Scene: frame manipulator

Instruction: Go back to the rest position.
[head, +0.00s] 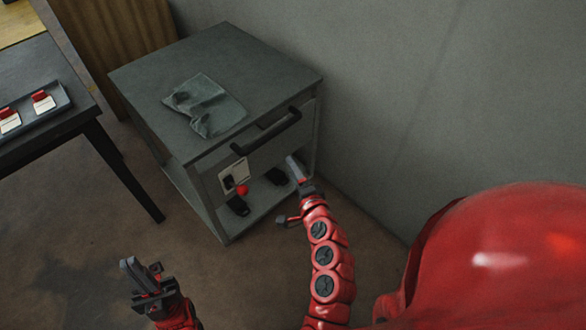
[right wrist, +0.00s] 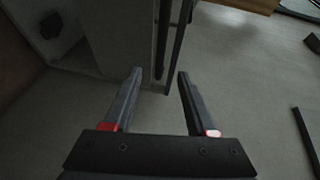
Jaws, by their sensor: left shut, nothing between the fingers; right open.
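My left gripper (head: 141,277) is at the lower left of the head view, over the floor and apart from the furniture. It is shut and empty. My right gripper (head: 288,192) is in front of the grey cabinet (head: 190,65), beside its open lower part. Its fingers are spread, with nothing seen held between them. The right wrist view shows the same open gripper (right wrist: 160,72), its two fingers on either side of a grey upright edge further off. I cannot tell whether a finger touches the cabinet.
The cabinet has a drawer with a dark handle (head: 266,130). A grey-green cloth (head: 215,110) lies on top. A pale panel (head: 233,175), a red ball (head: 242,190) and dark objects are low in it. A dark table (head: 40,75) with a tray (head: 62,98) stands left. Brown floor (head: 90,260) is clear.

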